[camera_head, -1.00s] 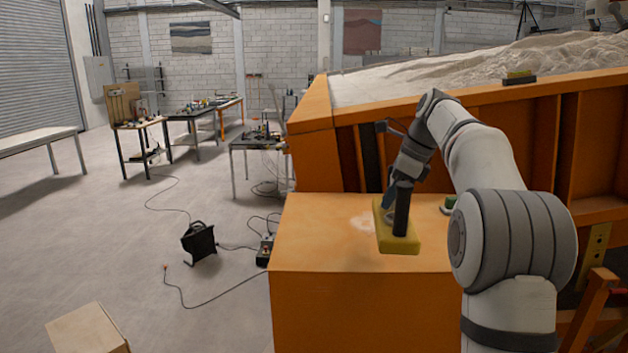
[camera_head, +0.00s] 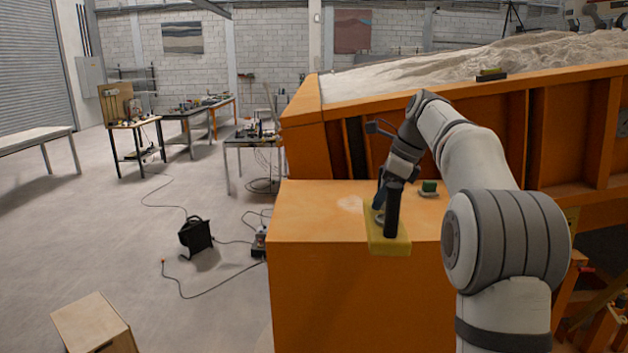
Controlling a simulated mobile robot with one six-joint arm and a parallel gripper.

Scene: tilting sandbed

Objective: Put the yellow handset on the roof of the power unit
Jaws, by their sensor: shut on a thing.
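The yellow handset (camera_head: 388,245) is a flat yellow block with a black upright part. My gripper (camera_head: 382,212) is shut on it. The handset appears over the front part of the orange power unit's flat roof (camera_head: 310,215); I cannot tell whether it touches the roof. My gripper's fingertips are partly hidden by the handset's black part and my arm.
The orange sandbed (camera_head: 480,130) rises behind. A black heater-like box (camera_head: 196,235) and cables lie on the floor at left. A wooden box (camera_head: 95,325) stands front left.

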